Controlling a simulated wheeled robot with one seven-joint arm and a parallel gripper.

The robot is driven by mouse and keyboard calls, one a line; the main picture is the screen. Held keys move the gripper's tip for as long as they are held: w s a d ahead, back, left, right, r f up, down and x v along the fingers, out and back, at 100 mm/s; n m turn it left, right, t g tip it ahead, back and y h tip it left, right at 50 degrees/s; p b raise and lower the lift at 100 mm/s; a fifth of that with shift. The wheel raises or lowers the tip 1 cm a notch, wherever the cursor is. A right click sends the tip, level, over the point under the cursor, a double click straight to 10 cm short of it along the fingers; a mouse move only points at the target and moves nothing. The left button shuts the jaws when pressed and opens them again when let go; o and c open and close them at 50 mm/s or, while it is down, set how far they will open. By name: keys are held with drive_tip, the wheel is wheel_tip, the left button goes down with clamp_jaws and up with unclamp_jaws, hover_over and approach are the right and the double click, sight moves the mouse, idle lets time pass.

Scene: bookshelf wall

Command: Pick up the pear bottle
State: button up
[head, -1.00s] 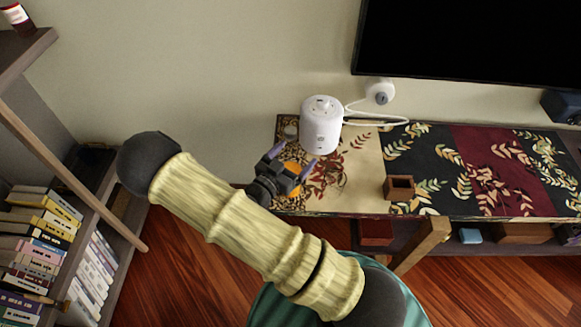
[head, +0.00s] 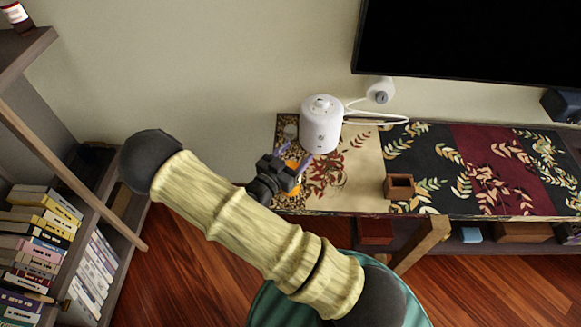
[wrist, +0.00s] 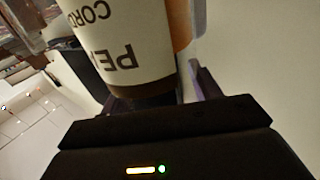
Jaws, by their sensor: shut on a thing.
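The pear bottle (wrist: 125,45) fills the upper middle of the wrist view. It has a white label with dark upside-down letters, a brown band and a dark end toward my gripper. In the head view my gripper (head: 295,155) is at the left end of the long shelf top, in front of the white round device. Its purple fingers are closed in on the bottle, of which only an orange part (head: 291,166) shows between them. The rest is hidden by the gripper and wrist. I cannot tell whether the bottle touches the surface.
The white device (head: 321,128) stands just beyond my gripper, its cord running right. A small wooden box (head: 399,187) sits on the patterned runner (head: 455,165). A dark screen (head: 480,45) hangs above. A bookshelf (head: 45,240) stands at left. The runner's right part is clear.

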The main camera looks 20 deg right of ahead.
drive_tip(key=shift+r, duration=0.15)
wheel_tip(320, 180, up, 28)
drive_tip(key=p, duration=0.3)
idle(0.5)
idle(0.4)
